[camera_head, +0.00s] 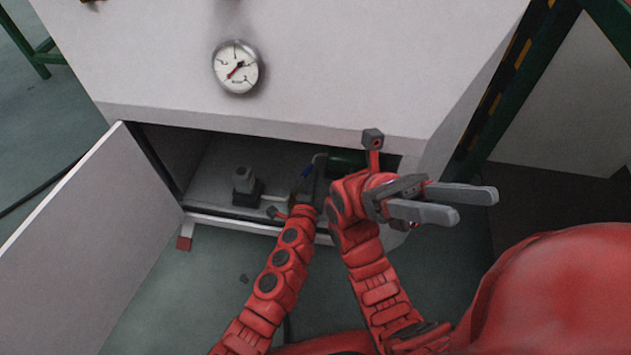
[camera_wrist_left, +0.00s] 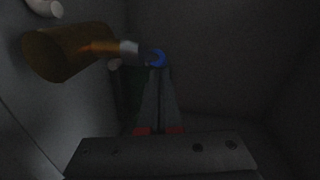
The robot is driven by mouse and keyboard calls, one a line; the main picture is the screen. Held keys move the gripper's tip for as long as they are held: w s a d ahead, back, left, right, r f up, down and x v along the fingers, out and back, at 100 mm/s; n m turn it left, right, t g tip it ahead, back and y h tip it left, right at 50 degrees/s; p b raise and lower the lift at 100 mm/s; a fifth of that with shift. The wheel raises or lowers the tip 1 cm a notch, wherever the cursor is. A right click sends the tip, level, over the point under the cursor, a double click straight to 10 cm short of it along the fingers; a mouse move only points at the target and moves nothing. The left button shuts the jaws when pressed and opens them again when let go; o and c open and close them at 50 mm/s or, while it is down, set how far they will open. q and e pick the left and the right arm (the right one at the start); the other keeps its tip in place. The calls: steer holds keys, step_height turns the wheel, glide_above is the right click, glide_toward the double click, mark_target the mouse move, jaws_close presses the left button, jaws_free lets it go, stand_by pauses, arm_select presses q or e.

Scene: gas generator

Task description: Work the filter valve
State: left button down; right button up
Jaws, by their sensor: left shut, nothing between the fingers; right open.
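A small blue part, which looks like the valve handle, shows in the left wrist view (camera_wrist_left: 154,58). It sits at the end of a pale metal fitting (camera_wrist_left: 128,48) beside an amber cylinder (camera_wrist_left: 65,53). My left gripper (camera_head: 314,176) reaches into the low cabinet opening. In the left wrist view its fingers (camera_wrist_left: 158,72) are shut and empty, with their tips right at the blue part; I cannot tell if they touch it. My right gripper (camera_head: 456,203) is open and empty, outside in front of the cabinet's right side.
The white cabinet (camera_head: 300,60) has a round gauge (camera_head: 236,67) above the opening. Its door (camera_head: 90,225) stands open at the left. A grey block-shaped part (camera_head: 244,186) stands inside on the left. A green frame (camera_head: 515,85) is at the right. The cabinet interior is dark and tight.

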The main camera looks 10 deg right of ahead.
arm_select(q)
steer(key=shift+w+a, duration=0.15)
steer(key=shift+w, duration=0.35)
arm_select(e)
steer(key=shift+s+d+r+t+h, duration=0.1)
steer(key=shift+s+d+t+h, duration=0.2)
steer(key=shift+t, duration=0.2)
arm_select(q)
steer(key=shift+w, duration=0.1)
arm_select(e)
steer(key=shift+s+n, duration=0.15)
steer(key=shift+n, duration=0.15)
stand_by(0.6)
